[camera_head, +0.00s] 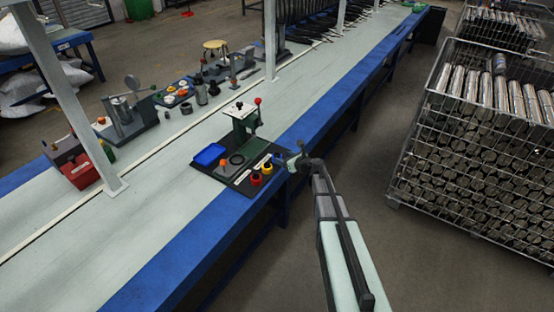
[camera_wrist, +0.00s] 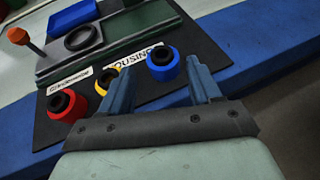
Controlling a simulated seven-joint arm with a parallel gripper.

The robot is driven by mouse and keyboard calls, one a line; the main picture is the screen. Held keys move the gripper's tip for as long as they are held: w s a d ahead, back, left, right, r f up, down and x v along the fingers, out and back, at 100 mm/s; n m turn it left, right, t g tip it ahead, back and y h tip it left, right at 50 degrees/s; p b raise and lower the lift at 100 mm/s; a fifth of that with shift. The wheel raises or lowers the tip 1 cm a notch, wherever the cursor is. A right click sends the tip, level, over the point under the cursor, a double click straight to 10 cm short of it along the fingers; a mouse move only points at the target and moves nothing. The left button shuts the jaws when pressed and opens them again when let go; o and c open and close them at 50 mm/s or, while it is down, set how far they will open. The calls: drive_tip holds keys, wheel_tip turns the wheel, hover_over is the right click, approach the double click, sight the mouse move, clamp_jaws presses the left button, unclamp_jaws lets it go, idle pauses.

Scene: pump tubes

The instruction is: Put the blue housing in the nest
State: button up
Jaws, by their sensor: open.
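The blue housing (camera_wrist: 163,63), a short cylinder with a dark round opening, stands on the black mat beside the "HOUSING" label. It shows small in the head view (camera_head: 279,158). My gripper (camera_wrist: 160,72) is open, its two fingers pointing toward the blue housing, which appears between the tips; whether the fingers are level with it I cannot tell. In the head view my gripper (camera_head: 296,161) is at the bench's blue edge. The nest looks to be the dark ring (camera_wrist: 83,37) on the green press base, left of the housing; it appears empty.
A red housing (camera_wrist: 67,105) and a yellow one (camera_wrist: 106,81) stand left of the blue one. A blue tray (camera_head: 209,155) lies beside the green press (camera_head: 243,125) with its red-knobbed lever. The bench (camera_head: 150,245) is clear toward the front.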

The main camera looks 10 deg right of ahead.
sight(279, 156)
drive_tip(key=shift+x, duration=3.35)
drive_tip(key=shift+d, duration=0.15)
drive_tip(key=c, duration=0.8)
drive_tip(key=r, duration=0.9)
drive_tip(key=shift+a+r, duration=0.2)
drive_tip(key=w+a+r+n+g+y, duration=0.1)
drive_tip(key=a+r+n+y, duration=0.1)
drive_tip(key=a, duration=0.6)
drive_tip(key=a+r+n+g+y, duration=0.1)
drive_tip(key=a+n+g+y, duration=0.1)
drive_tip(key=a, duration=0.7)
drive_tip(key=shift+a+f, duration=0.15)
drive_tip(key=shift+f, duration=2.25)
drive_tip(key=shift+a+f, duration=0.15)
drive_tip(key=shift+f, duration=2.25)
